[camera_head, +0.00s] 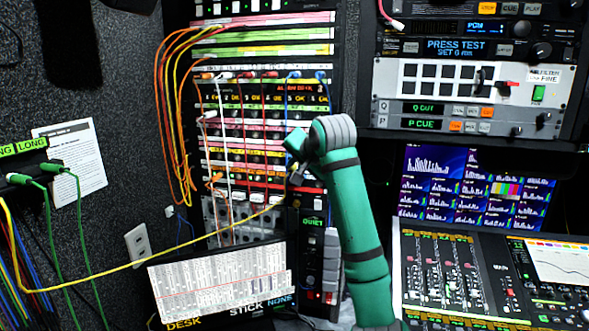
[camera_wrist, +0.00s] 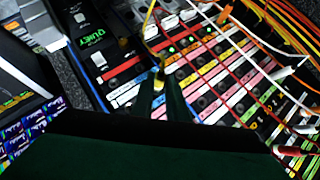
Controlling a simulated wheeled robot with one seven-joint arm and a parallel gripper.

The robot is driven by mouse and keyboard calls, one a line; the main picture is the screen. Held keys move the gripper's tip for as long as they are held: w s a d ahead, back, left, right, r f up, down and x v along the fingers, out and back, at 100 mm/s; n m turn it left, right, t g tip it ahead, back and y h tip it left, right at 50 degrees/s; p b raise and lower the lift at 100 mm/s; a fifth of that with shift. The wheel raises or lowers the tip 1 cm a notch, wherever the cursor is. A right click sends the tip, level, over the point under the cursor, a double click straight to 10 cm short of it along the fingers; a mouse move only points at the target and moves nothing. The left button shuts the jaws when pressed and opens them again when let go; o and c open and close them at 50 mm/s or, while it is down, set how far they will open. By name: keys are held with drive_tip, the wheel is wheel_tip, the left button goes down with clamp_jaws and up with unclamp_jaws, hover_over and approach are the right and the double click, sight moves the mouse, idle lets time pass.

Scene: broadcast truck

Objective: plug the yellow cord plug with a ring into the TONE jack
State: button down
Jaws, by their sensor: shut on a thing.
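My gripper (camera_head: 297,176) is in front of the lower right part of the patch bay in the head view. It is shut on the yellow cord plug (camera_wrist: 159,78), which shows between the dark fingers (camera_wrist: 165,100) in the wrist view. The yellow cord (camera_head: 140,264) runs from the plug down to the left and sags toward the left wall. A ring on the plug is too small to make out. The patch bay (camera_wrist: 215,75) has rows of jacks with coloured label strips. I cannot read which jack is TONE. I cannot tell whether the plug tip touches the panel.
Orange, white and red cords (camera_head: 168,110) hang over the left and middle of the patch bay. A printed sheet (camera_head: 222,285) stands below it. A black unit marked QUIET (camera_head: 313,222) is right of the lower bay. Green cords (camera_head: 48,215) hang at the left wall.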

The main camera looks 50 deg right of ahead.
drive_tip(key=shift+w+d, duration=0.2)
drive_tip(key=shift+d, duration=0.3)
drive_tip(key=shift+w+d, duration=0.2)
drive_tip(key=shift+d, duration=0.3)
drive_tip(key=c, duration=1.7)
unclamp_jaws()
drive_tip(key=shift+o, duration=0.2)
drive_tip(key=v, duration=1.1)
drive_tip(key=shift+d+f, duration=0.1)
drive_tip(key=shift+d, duration=0.05)
